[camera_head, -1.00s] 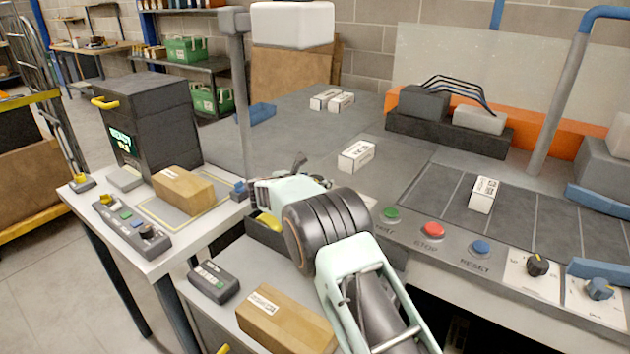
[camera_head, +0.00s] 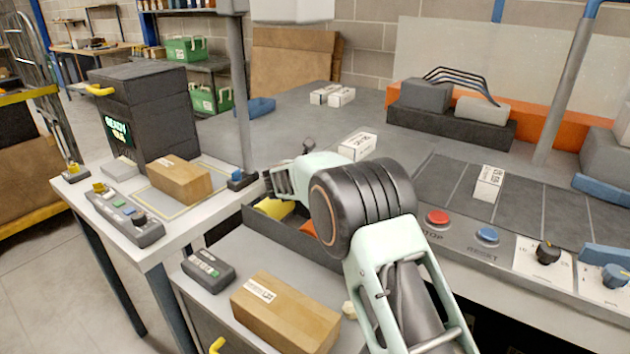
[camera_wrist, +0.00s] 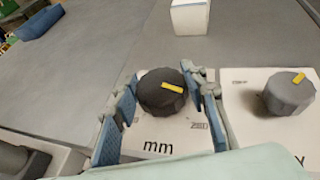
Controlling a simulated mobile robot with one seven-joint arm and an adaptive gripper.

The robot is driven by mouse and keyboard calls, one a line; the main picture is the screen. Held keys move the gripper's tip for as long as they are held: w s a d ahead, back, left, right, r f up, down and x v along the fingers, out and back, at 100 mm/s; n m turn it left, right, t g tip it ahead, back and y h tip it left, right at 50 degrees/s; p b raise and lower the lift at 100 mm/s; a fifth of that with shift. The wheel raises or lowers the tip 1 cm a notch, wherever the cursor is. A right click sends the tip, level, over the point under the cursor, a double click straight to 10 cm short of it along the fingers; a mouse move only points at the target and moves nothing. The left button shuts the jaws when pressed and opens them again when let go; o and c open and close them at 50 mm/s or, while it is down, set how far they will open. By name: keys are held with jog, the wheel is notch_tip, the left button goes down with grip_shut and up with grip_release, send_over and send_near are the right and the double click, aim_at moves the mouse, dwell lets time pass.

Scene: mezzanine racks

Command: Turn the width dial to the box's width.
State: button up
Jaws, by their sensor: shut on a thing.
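In the wrist view a dark round dial (camera_wrist: 160,92) with a yellow mark sits on a white plate lettered "mm". The mark lies right of the dial's centre, pointing rightward. My gripper (camera_wrist: 160,85) has its blue-padded fingers on either side of this dial, shut on it. A second, greyer dial (camera_wrist: 289,93) with a yellow mark stands to the right. In the head view my gripper (camera_head: 277,183) is partly seen beyond my wrist, which hides the dial. One brown box (camera_head: 180,180) lies on the left table, another brown box (camera_head: 285,312) at the front.
A control strip (camera_head: 125,218) and a dark cabinet with a lit display (camera_head: 118,131) are on the left table. A red button (camera_head: 437,217), blue button (camera_head: 487,235) and black knob (camera_head: 548,253) lie right of my arm. White cartons (camera_head: 358,146) stand on the grey bench.

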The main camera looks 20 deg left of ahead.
jog(key=n+y+b, duration=0.1)
jog(key=b, duration=0.1)
jog(key=n+y+b, duration=0.1)
jog(key=b, duration=0.2)
jog(key=shift+d+f+y, duration=0.15)
jog(key=shift+f+y, duration=0.25)
jog(key=n+g+y+b, duration=0.1)
jog(key=n+y+b, duration=0.2)
jog(key=b, duration=0.1)
jog(key=shift+w+d+r, duration=0.1)
jog(key=shift+r, duration=0.05)
jog(key=n+g+y, duration=0.2)
jog(key=shift+r+n+y, duration=0.25)
jog(key=shift+n+y, duration=0.05)
jog(key=shift+n, duration=0.1)
jog(key=shift+a+n+g+y+p, duration=0.2)
jog(key=shift+n+g+y+p, duration=0.45)
jog(key=shift+n+g+y, duration=0.35)
jog(key=shift+n, duration=0.3)
jog(key=o, duration=1.2)
jog(key=shift+c, duration=0.2)
